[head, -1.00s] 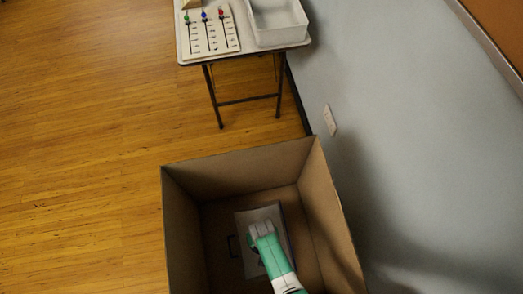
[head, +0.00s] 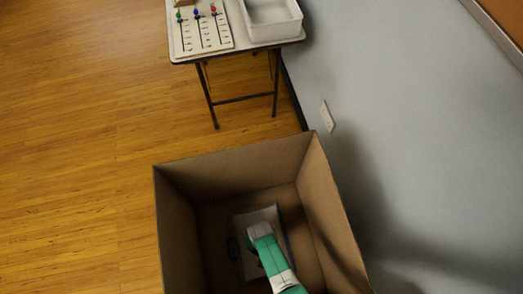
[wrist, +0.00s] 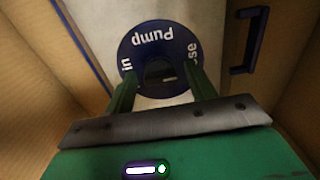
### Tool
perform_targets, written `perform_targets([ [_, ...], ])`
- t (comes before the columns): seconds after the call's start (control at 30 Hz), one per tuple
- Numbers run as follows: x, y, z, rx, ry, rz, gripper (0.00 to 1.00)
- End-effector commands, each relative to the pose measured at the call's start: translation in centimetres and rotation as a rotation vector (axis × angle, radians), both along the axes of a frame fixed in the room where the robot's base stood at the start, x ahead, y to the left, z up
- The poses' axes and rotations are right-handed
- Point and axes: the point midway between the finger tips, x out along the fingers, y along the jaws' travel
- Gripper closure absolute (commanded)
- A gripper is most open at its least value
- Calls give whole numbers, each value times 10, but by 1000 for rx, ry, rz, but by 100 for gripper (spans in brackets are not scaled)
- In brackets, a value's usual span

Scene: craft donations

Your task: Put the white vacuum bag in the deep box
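The white vacuum bag (head: 243,223) is inside the deep box (head: 228,169), well below the rim, partly hidden by my arm. The wrist view shows its white face (wrist: 125,20), a dark blue edge, a blue round valve disc (wrist: 174,34) with white lettering, and a blue handle (wrist: 243,45). My gripper (wrist: 160,70) points down into the box. Its two green fingers close on both sides of the raised middle of the valve disc, holding the bag there. I cannot tell whether the bag touches the box floor. In the head view my green and white arm covers the fingers.
The cardboard walls stand close around my arm. A grey wall (head: 420,140) runs along the right. Beyond the box, a small table (head: 240,54) bears a white bin (head: 272,33) and a pale bead board (head: 203,35). The wooden floor (head: 80,150) at left is clear.

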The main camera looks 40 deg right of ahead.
Motion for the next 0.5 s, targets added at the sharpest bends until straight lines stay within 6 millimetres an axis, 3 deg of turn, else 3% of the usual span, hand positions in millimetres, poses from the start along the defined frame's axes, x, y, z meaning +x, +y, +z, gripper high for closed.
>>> perform_targets([
  [0.17, 0, 0, 7, 0, 0, 0, 45],
  [0.5, 0, 0, 91, 0, -1, 1, 45],
])
